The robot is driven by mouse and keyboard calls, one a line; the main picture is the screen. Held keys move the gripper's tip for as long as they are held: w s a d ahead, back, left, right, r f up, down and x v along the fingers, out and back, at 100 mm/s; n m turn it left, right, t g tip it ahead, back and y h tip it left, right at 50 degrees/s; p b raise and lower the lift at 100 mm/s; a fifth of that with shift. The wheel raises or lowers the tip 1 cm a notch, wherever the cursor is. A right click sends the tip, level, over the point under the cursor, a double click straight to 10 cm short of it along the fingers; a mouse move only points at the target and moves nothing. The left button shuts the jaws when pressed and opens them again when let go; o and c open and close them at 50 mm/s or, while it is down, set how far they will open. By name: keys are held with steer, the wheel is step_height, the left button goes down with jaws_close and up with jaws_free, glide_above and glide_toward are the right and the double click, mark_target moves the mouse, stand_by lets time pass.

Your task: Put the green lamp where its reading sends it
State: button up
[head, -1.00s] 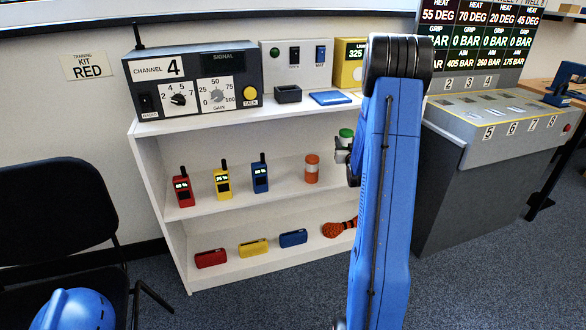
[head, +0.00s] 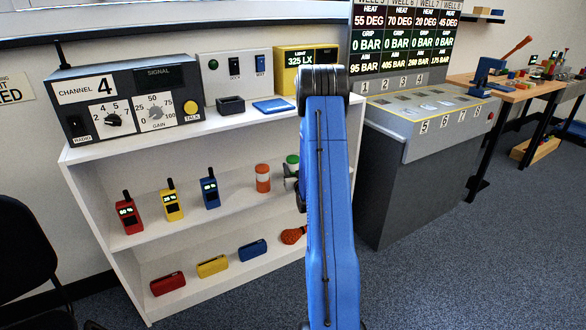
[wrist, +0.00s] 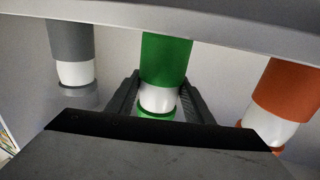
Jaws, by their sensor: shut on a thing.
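The green lamp (head: 292,160) is at the right of the middle shelf, partly behind my arm; it has green ends and a white middle. It also shows in the wrist view (wrist: 166,60). My gripper (wrist: 157,98) is shut on it, one finger on each side; in the head view the gripper (head: 291,183) is mostly hidden by my arm. I cannot tell whether the lamp touches the shelf. A yellow light meter (head: 305,60) on the shelf top reads 325 LX.
An orange lamp (head: 263,178) stands close beside the green one; a grey lamp (wrist: 72,50) is on the other side in the wrist view. The white shelf unit (head: 100,152) holds radios and a control box. A grey console (head: 400,135) with numbered wells stands right.

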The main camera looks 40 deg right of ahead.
stand_by(0.3)
steer(key=o, duration=1.4)
steer(key=shift+o, duration=0.2)
